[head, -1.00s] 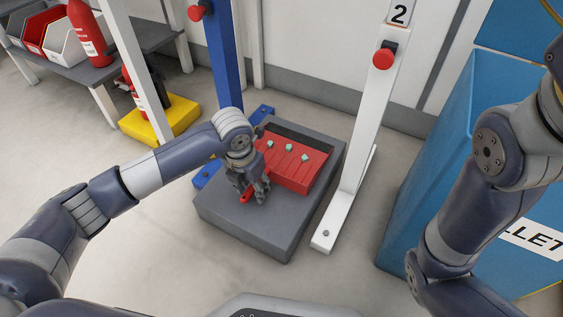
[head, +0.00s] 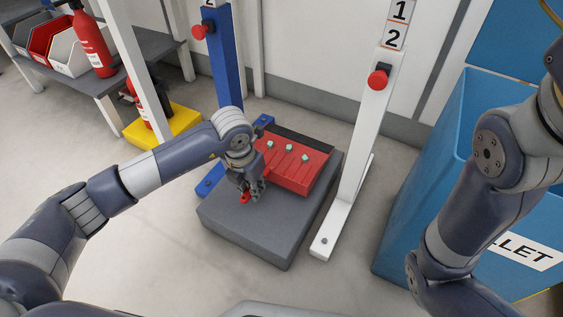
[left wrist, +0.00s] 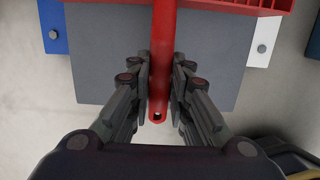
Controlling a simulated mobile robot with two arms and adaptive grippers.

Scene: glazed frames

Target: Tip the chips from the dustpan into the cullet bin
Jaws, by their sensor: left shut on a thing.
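The red dustpan (head: 298,172) is at the grey block (head: 255,225), over its far part. Several small pale green chips, among them one chip (head: 290,147), sit spread on the pan. My left gripper (head: 250,194) is shut on the dustpan's handle; in the left wrist view its fingers (left wrist: 160,85) press the red handle (left wrist: 162,50) from both sides. Whether the pan still touches the block is hard to tell. The blue cullet bin (head: 440,150) stands at the right, its label (head: 525,247) partly hidden by my right arm. My right gripper is outside the picture.
A white post (head: 355,150) with a red knob stands between block and bin. A blue post (head: 225,75) stands behind the block at the left. A table (head: 125,68) with trays and a red extinguisher (head: 92,45) is at the back left.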

